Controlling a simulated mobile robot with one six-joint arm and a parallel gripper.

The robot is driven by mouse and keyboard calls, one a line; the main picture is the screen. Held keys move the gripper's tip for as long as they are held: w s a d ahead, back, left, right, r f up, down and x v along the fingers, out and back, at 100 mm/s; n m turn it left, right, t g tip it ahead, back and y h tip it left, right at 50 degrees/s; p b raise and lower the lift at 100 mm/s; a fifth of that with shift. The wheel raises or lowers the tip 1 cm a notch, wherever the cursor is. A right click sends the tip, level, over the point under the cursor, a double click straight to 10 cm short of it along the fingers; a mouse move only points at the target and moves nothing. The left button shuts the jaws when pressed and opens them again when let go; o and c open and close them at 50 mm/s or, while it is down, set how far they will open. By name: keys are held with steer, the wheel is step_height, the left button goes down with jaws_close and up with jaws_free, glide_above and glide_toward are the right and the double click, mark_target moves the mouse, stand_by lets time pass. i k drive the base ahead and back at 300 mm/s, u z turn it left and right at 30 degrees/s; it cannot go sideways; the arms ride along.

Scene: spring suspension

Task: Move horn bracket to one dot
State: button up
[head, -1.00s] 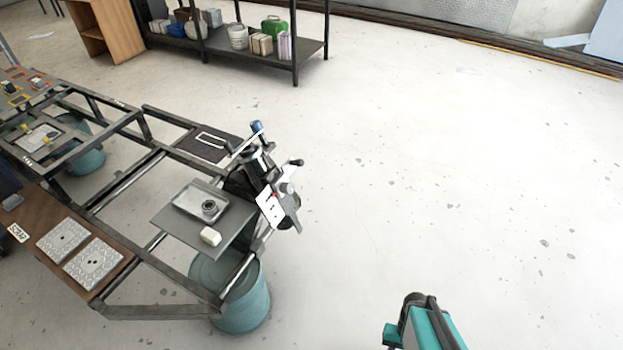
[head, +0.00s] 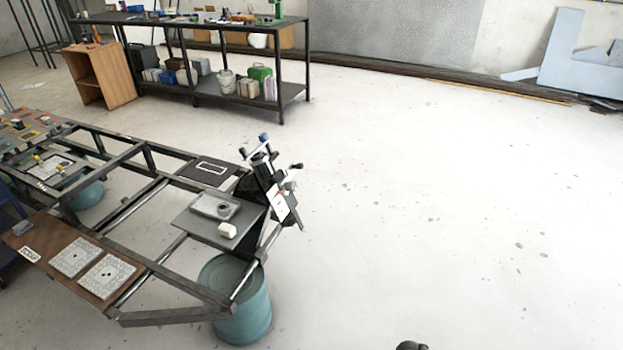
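Two pale patterned plates lie on a brown board at the lower left of the head view. The left plate (head: 76,257) seems to bear one dark dot, and the right plate (head: 108,276) seems to bear two. I cannot single out the horn bracket for sure; the small parts are too small to tell apart. A dark clamp-like fixture (head: 262,172) with a white card (head: 281,205) stands at the frame's right end. Only a dark bit of my arm shows at the bottom edge; my gripper's fingers are out of view.
A metal frame bench (head: 180,284) spans the left side, above a teal drum (head: 243,305). A grey shelf holds a metal tray (head: 204,206) and a white block (head: 227,230). A dark workbench (head: 190,22) stands behind. The floor (head: 430,200) to the right is open.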

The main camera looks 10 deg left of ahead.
mark_target(291, 170)
steer(key=z, duration=0.25)
steer(key=k, duration=0.6)
steer(key=u, duration=1.7)
steer(key=i, duration=1.15)
steer(key=u, duration=0.05)
